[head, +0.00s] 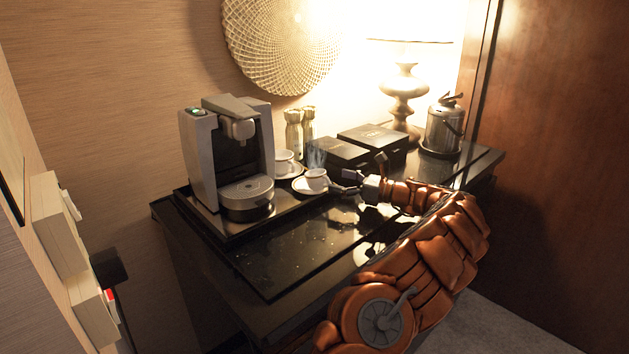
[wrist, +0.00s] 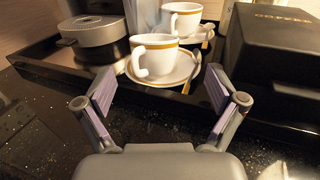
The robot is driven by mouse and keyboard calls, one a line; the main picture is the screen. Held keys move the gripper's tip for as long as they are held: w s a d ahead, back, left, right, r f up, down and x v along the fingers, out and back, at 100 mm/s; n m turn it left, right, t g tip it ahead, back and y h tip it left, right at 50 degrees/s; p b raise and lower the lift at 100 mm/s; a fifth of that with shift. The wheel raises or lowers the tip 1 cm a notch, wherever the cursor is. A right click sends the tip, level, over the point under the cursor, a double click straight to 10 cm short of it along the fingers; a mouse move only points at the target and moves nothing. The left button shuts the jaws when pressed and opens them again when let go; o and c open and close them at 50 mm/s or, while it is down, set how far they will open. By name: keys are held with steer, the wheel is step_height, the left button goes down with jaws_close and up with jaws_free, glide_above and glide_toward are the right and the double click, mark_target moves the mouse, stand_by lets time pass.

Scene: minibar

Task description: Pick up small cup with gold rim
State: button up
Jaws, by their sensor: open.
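A small white cup with a gold rim (wrist: 155,56) stands upright on a saucer (wrist: 188,68) at the near edge of the black tray. Its handle points toward the lower left in the wrist view. The same cup shows in the head view (head: 315,179). A second gold-rimmed cup (wrist: 183,20) stands on its own saucer just behind; it also shows in the head view (head: 284,160). My gripper (wrist: 163,98) is open and empty, its two fingers spread in front of the nearer cup, left and right of it in the wrist view. I see no contact with the cup.
The coffee machine (head: 222,150) stands left of the cups on the black tray (head: 262,262). Black boxes (wrist: 270,55) stand close on the right. Two bottles (head: 294,130) are behind. A lamp (head: 404,90) and a metal ice bucket (head: 443,127) stand at the back right. The front of the tray is clear.

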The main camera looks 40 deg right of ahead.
mark_target(326, 178)
steer(key=shift+a+p+x, duration=0.15)
steer(key=shift+p+x, duration=0.05)
steer(key=shift+x, duration=1.5)
steer(key=shift+a+p+x, duration=0.2)
steer(key=shift+x, duration=1.5)
steer(key=shift+s+r, duration=0.15)
steer(key=shift+s, duration=0.05)
steer(key=shift+c, duration=0.4)
steer(key=c, duration=1.3)
steer(key=shift+c, duration=0.2)
steer(key=shift+r, duration=0.15)
step_height(326, 178, up, 10)
steer(key=shift+s+d, duration=0.1)
